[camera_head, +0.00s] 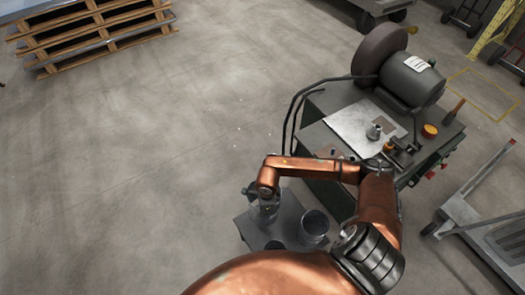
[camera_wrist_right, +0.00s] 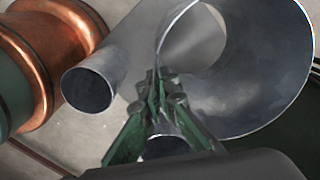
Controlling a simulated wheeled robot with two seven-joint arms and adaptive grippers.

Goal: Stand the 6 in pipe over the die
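A wide grey metal pipe (camera_wrist_right: 270,95), apparently the 6 in pipe, fills the upper right of the right wrist view. My right gripper (camera_wrist_right: 160,82) has its green fingers brought close together on the near rim of this pipe, apparently pinching its wall. In the head view my right gripper (camera_head: 257,194) is over a grey cylinder (camera_head: 267,213) on a low platform (camera_head: 246,232). A small grey flared piece (camera_head: 374,131) stands on the workbench's plate; I cannot tell whether it is the die. My left gripper is not in view.
Another open pipe (camera_head: 314,226) and a dark round piece (camera_head: 275,245) stand on the low platform. A narrower pipe (camera_wrist_right: 90,88) shows in the wrist view. The workbench carries a motor (camera_head: 412,80) and an orange-topped item (camera_head: 430,130). Pallets (camera_head: 90,35) lie far left; floor between is clear.

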